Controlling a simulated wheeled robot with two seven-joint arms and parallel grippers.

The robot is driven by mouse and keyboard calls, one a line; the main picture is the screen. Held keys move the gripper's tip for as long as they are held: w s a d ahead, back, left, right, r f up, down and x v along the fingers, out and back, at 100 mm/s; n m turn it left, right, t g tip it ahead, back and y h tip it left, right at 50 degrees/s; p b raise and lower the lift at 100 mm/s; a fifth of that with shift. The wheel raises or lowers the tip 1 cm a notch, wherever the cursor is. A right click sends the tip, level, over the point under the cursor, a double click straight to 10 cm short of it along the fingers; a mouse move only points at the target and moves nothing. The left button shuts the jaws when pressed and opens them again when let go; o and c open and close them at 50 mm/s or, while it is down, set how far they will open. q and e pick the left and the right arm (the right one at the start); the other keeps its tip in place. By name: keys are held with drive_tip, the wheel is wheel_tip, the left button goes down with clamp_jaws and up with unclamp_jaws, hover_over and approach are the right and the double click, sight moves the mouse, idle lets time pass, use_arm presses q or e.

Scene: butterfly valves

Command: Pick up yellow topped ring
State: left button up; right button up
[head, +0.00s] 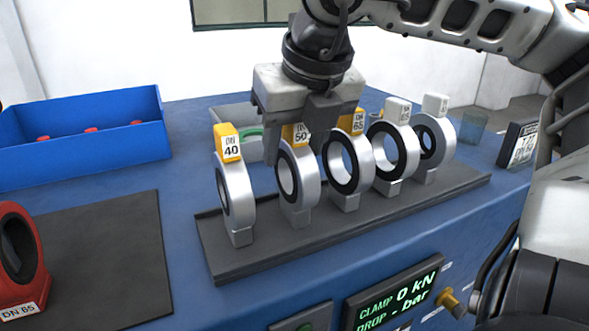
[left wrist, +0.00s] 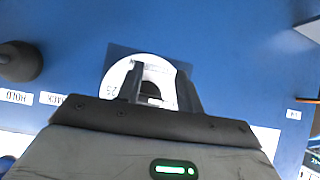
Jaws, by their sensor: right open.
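Three rings with yellow tops stand upright in a row: the DN 40 ring (head: 238,190), the DN 50 ring (head: 299,185) and the DN 65 ring (head: 349,165). My right gripper (head: 295,138) points down at the DN 50 ring, with its open fingers around the yellow top and partly hiding it. I cannot tell whether they touch it. In the left wrist view my left gripper (left wrist: 159,88) is open, over a white round disc (left wrist: 118,77) with a dark centre; I see nothing held.
Two white-topped rings (head: 393,150) (head: 434,140) stand to the right on the same dark rack (head: 350,222). A blue bin (head: 85,140) is at the back left. A red DN 65 part (head: 20,265) sits on a dark mat (head: 110,255). A clamp display (head: 395,300) is in front.

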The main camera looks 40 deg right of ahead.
drive_tip(key=shift+w+f, duration=0.1)
drive_tip(key=shift+f, duration=0.2)
clamp_jaws()
drive_tip(key=shift+r, duration=0.1)
drive_tip(key=shift+r, duration=0.1)
